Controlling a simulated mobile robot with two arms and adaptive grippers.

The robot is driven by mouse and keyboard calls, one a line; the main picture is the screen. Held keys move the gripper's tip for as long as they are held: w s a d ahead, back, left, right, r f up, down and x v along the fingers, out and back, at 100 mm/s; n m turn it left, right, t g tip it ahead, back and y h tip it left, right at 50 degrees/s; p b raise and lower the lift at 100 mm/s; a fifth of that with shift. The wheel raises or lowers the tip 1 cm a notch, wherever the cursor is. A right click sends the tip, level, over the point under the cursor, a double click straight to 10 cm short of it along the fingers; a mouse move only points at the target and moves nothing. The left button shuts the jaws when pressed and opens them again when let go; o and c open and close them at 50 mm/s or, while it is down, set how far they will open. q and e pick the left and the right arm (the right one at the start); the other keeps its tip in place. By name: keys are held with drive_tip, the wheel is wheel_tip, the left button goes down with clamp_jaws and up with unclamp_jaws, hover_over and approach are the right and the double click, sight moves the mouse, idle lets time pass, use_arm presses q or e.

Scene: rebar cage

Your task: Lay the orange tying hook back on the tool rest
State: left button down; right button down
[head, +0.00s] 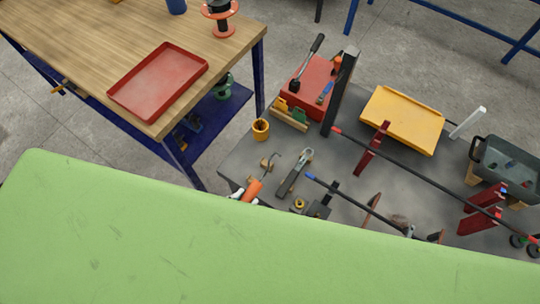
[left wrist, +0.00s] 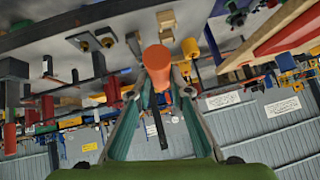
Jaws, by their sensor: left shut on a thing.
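The orange tying hook (head: 253,189) has an orange handle and a thin grey hooked shaft that points up and right in the head view. My left gripper (head: 239,196) is shut on its handle, mostly hidden behind the green surface in front. In the left wrist view the orange handle (left wrist: 157,62) stands between my two fingers, its round end facing the camera. Small tan blocks (head: 266,163) lie just beyond the hook on the grey bench; they may be the tool rest. I cannot tell whether the hook touches them. My right gripper is not in view.
The grey bench (head: 237,161) holds a yellow cup (head: 261,129), grey pliers-like tool (head: 295,172), dark post (head: 340,92), red box (head: 313,82), yellow tray (head: 403,119) and long dark bars on red supports (head: 371,148). A wooden table with a red tray (head: 158,80) stands left.

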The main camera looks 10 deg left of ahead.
sight(245, 195)
use_arm(q)
drive_tip(key=shift+w+f, duration=0.2)
drive_tip(key=shift+w, duration=0.05)
drive_tip(key=shift+w+f+b, duration=0.25)
drive_tip(key=shift+w+b, duration=0.2)
drive_tip(key=shift+w, duration=0.15)
drive_tip(key=shift+w+f+b, duration=0.25)
drive_tip(key=shift+w+b, duration=0.2)
drive_tip(key=shift+w, duration=0.15)
drive_tip(key=p+x, duration=0.1)
drive_tip(key=x, duration=0.4)
drive_tip(key=a+p+x, duration=0.1)
drive_tip(key=x, duration=0.4)
drive_tip(key=p+x, duration=0.2)
drive_tip(key=x, duration=0.3)
drive_tip(key=shift+w+a+r, duration=0.15)
drive_tip(key=shift+w+a, duration=0.15)
drive_tip(key=shift+a, duration=0.1)
drive_tip(key=shift+p, duration=0.45)
drive_tip(key=shift+f, duration=0.5)
